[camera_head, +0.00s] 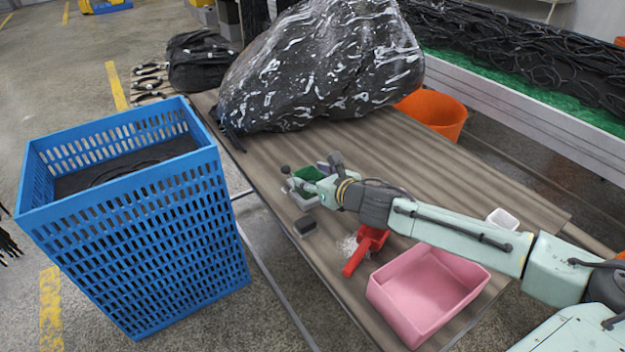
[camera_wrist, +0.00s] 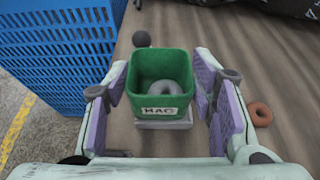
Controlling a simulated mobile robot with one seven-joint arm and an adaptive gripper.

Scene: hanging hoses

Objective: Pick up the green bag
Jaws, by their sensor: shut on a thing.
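The green bag looks like a small open-topped green box (camera_wrist: 160,99) with a white label reading "HAC", and a grey ring lies inside it. It stands upright in the middle of the wrist view, above a pale grey base. My gripper (camera_wrist: 166,92) has its purple-padded fingers on either side of it and is shut on it. In the head view the green bag (camera_head: 310,174) shows small near the table's left edge, partly hidden by my gripper (camera_head: 306,178). Whether it is clear of the base under it I cannot tell.
A tall blue crate (camera_head: 150,215) stands left of the table. A red scoop (camera_head: 366,248), a pink bin (camera_head: 430,290) and a small dark block (camera_head: 304,225) are nearby. A large black plastic-wrapped bundle (camera_head: 320,65) fills the table's far end. A brown ring (camera_wrist: 260,114) lies right of my gripper.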

